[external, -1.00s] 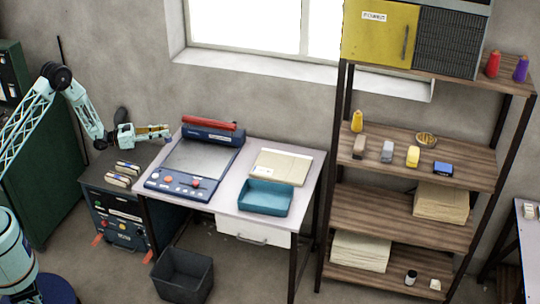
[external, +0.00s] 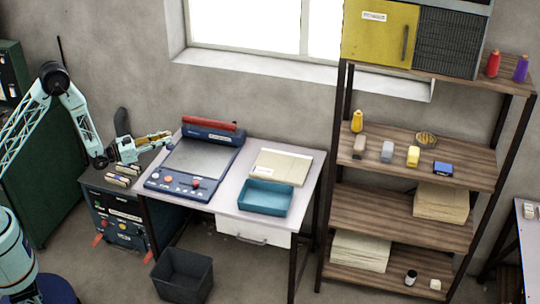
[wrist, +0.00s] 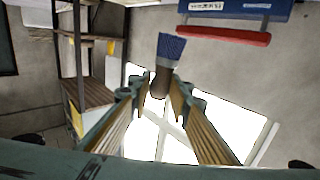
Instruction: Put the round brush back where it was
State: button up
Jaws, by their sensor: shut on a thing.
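In the wrist view a brush (wrist: 170,50) with blue bristles and a brown handle stands between my fingers, bristles pointing away from me. My gripper (wrist: 161,85) is shut on its handle. In the external view my gripper (external: 168,136) is over the back left of the work table, left of the blue machine with the red bar. The held brush is too small to make out there. Whether the brush is round in section I cannot tell. A round tan item (external: 427,139) lies on the upper wooden shelf.
The blue machine (external: 195,160) fills the table's left side, with a teal tray (external: 265,198) and a folder (external: 282,166) to its right. A dark cabinet (external: 118,205) with small items on top stands below my wrist. A shelf rack (external: 410,215) stands at right.

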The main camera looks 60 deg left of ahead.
jog(key=shift+s+d+r+n+y, duration=0.15)
jog(key=shift+s+d+r+y, duration=0.1)
jog(key=shift+s+d, duration=0.3)
jog(key=shift+s+d+r+n+y, duration=0.15)
jog(key=shift+s+d+y, duration=0.1)
jog(key=shift+s+d, duration=0.25)
jog(key=shift+w+d, duration=0.1)
